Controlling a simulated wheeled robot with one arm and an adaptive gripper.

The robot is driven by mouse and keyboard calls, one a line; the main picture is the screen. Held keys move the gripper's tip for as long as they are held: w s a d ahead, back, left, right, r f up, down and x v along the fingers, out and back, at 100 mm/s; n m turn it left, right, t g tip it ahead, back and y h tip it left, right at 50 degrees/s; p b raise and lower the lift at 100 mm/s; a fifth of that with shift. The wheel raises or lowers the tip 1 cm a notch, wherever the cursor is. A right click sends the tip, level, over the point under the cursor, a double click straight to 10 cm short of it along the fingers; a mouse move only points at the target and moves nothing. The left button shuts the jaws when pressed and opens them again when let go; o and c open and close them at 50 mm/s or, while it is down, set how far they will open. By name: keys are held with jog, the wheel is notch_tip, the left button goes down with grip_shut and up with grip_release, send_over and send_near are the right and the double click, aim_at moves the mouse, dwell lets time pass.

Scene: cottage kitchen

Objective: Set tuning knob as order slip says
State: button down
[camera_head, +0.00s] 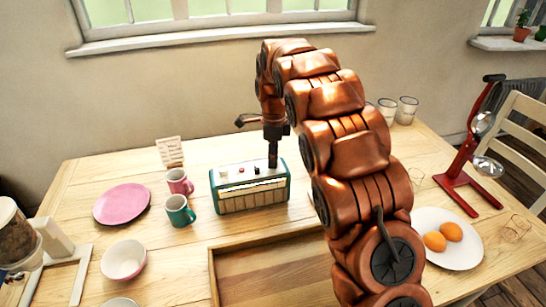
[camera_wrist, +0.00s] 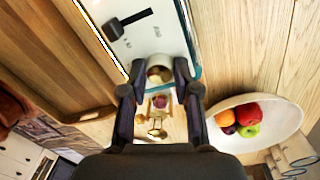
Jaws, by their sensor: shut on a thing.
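A teal and cream radio (camera_head: 252,198) stands on the table, with small controls on its pale top. My gripper (camera_head: 273,163) points straight down at the right end of that top. In the wrist view the radio's top (camera_wrist: 155,38) fills the upper middle, with a black bar-shaped control (camera_wrist: 128,23) on it. My gripper (camera_wrist: 160,86) is shut on a round, pale brassy knob (camera_wrist: 160,74), one finger on each side. The knob's pointer or scale marks cannot be made out. The order slip (camera_head: 170,151) stands upright behind the mugs; its writing is too small to read.
A pink mug (camera_head: 179,182) and a teal mug (camera_head: 180,211) stand close left of the radio. A wooden tray (camera_head: 222,250) lies in front. A fruit bowl (camera_wrist: 225,140) shows in the wrist view. A plate with eggs (camera_head: 455,258) and a red stand (camera_head: 470,180) are right.

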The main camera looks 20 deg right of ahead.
jog(key=c, duration=0.8)
grip_release()
jog(key=shift+c, duration=0.2)
jog(key=shift+r, duration=0.1)
notch_tip(320, 180, up, 12)
jog(key=shift+w+d, duration=0.15)
jog(key=shift+w, duration=0.2)
jog(key=s+r+n+p, duration=0.3)
jog(key=s+n, duration=0.7)
jog(key=s, duration=0.9)
jog(key=s+f+n, duration=0.2)
jog(key=s+n, duration=0.2)
jog(key=s, duration=0.4)
jog(key=s+f+n+p, duration=0.1)
jog(key=s+f+n, duration=0.2)
jog(key=s, duration=0.5)
jog(key=s+f+n+g+p, duration=0.1)
jog(key=s+n, duration=0.3)
jog(key=s, duration=0.5)
jog(key=shift+f+n, duration=0.4)
jog(key=shift+f, duration=0.5)
